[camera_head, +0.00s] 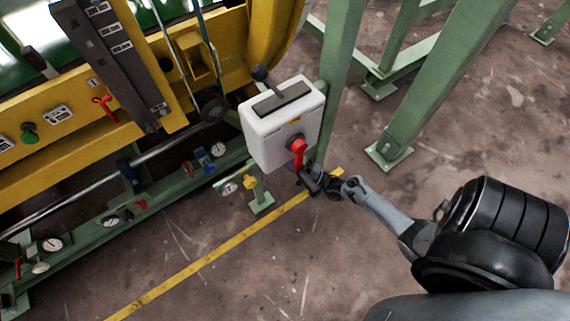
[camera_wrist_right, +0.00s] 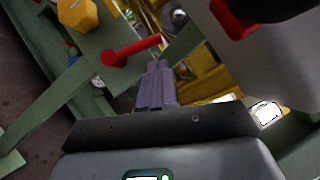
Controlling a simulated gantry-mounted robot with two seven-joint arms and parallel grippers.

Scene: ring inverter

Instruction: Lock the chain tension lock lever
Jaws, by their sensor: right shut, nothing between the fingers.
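A red lever (camera_head: 298,150) hangs down on the front of a white box (camera_head: 268,150). It also shows, cut off, at the top of the right wrist view (camera_wrist_right: 232,16). No readable label tells which lever is the chain tension lock lever. My right gripper (camera_head: 306,180) is just below the red lever's lower end. Its fingers (camera_wrist_right: 158,68) are shut and empty in the right wrist view; contact with the lever cannot be told. Another red lever (camera_wrist_right: 132,50) lies beyond the fingertips, on a green beam. My left gripper is not in view.
The white box has a black-knobbed lever (camera_head: 261,74) on top. A yellow valve knob (camera_head: 250,181) and gauge (camera_head: 229,188) sit low beside it. Green posts (camera_head: 345,60) stand behind. The yellow machine frame (camera_head: 70,150) fills the left. Floor in front is clear.

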